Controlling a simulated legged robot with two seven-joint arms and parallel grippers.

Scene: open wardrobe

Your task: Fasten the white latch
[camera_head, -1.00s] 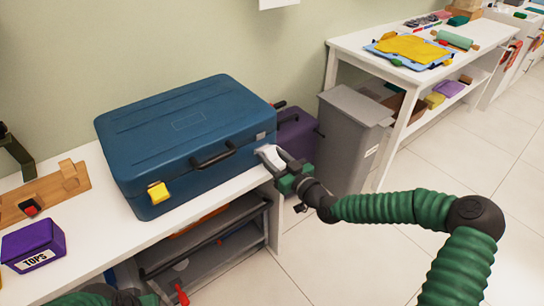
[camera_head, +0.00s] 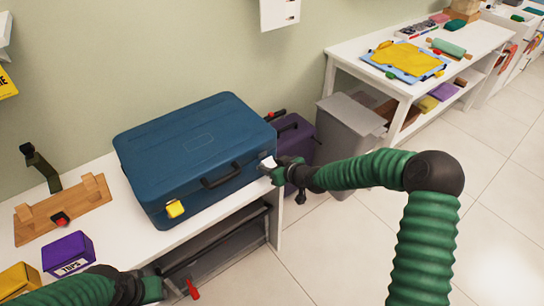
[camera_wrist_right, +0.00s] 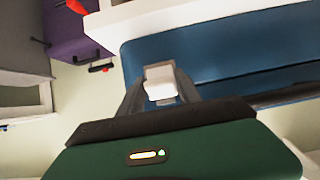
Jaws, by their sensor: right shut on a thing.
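The blue case (camera_head: 195,145) lies with its lid down on the white bench. The white latch (camera_head: 267,163) is at the right end of its front side. My right gripper (camera_head: 273,168) is at that corner, shut on the white latch. The right wrist view also shows the white latch (camera_wrist_right: 160,82) between the fingertips, against the blue case. Whether it is fully seated is hidden. The yellow latch (camera_head: 175,208) is at the left end of the case front.
A purple box (camera_head: 68,252) and a wooden stand (camera_head: 63,208) are on the bench (camera_head: 140,250) left of the case. A purple case (camera_head: 293,138) and grey bin (camera_head: 350,122) stand to the right. The floor in front is clear.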

